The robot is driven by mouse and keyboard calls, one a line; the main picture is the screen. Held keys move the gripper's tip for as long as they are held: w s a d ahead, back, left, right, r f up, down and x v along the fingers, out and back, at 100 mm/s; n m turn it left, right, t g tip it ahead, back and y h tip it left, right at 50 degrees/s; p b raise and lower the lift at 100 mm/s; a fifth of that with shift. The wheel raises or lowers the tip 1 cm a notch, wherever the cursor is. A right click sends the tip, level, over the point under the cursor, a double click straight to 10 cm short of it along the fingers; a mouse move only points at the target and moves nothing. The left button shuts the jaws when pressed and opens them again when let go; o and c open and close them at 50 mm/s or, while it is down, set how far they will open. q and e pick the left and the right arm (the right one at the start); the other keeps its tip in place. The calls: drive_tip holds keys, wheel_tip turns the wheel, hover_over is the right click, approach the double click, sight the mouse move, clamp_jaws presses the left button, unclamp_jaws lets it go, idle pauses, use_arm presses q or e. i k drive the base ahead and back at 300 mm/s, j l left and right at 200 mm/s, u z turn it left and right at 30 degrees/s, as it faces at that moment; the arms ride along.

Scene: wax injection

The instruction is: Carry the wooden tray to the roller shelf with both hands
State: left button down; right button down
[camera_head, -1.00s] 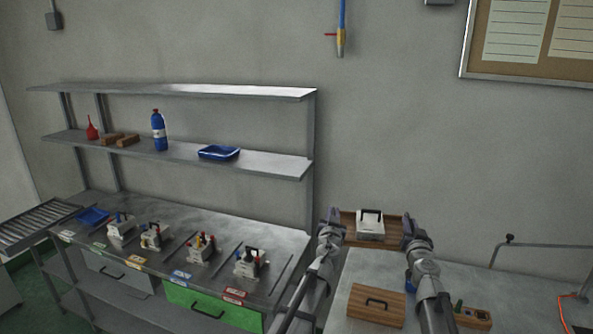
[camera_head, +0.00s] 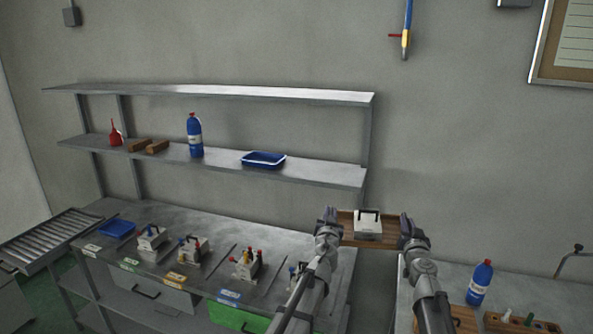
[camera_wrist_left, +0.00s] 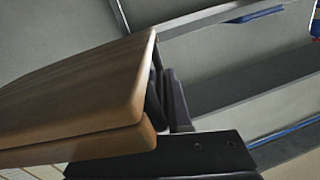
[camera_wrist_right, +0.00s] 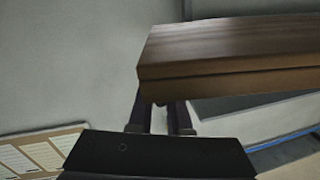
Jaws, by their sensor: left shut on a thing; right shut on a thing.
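The wooden tray (camera_head: 384,238) is held in the air between my two grippers, with a white block with a black handle (camera_head: 368,226) on it. My left gripper (camera_head: 331,224) is shut on the tray's left end. My right gripper (camera_head: 409,229) is shut on its right end. The tray's wooden edge fills much of the left wrist view (camera_wrist_left: 80,92) and shows in the right wrist view (camera_wrist_right: 230,55). The roller shelf (camera_head: 48,240) is at the far left, beyond the workbench. Its rollers look empty.
A workbench (camera_head: 160,262) with several tool holders and a blue tray (camera_head: 117,229) lies between. At right, a table (camera_head: 545,290) carries a blue bottle (camera_head: 480,282) and wooden pieces.

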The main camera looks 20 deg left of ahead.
sight(31, 246)
drive_tip(key=j, duration=0.9)
drive_tip(key=i+j, duration=0.15)
drive_tip(key=j, duration=2.95)
drive_tip(key=k+j, duration=0.15)
drive_tip(key=j, duration=0.4)
drive_tip(key=k+j, duration=0.1)
drive_tip(key=j, duration=0.45)
drive_tip(key=k+j, duration=0.15)
drive_tip(key=j, duration=0.4)
drive_tip(key=k+j, duration=0.1)
drive_tip(key=j, duration=0.5)
drive_tip(key=k+j, duration=0.15)
drive_tip(key=j, duration=0.4)
drive_tip(key=k+j, duration=0.1)
drive_tip(key=j, duration=0.45)
drive_tip(key=k+j+z, duration=0.1)
drive_tip(key=j, duration=0.45)
drive_tip(key=k+j, duration=0.2)
drive_tip(key=j, duration=0.35)
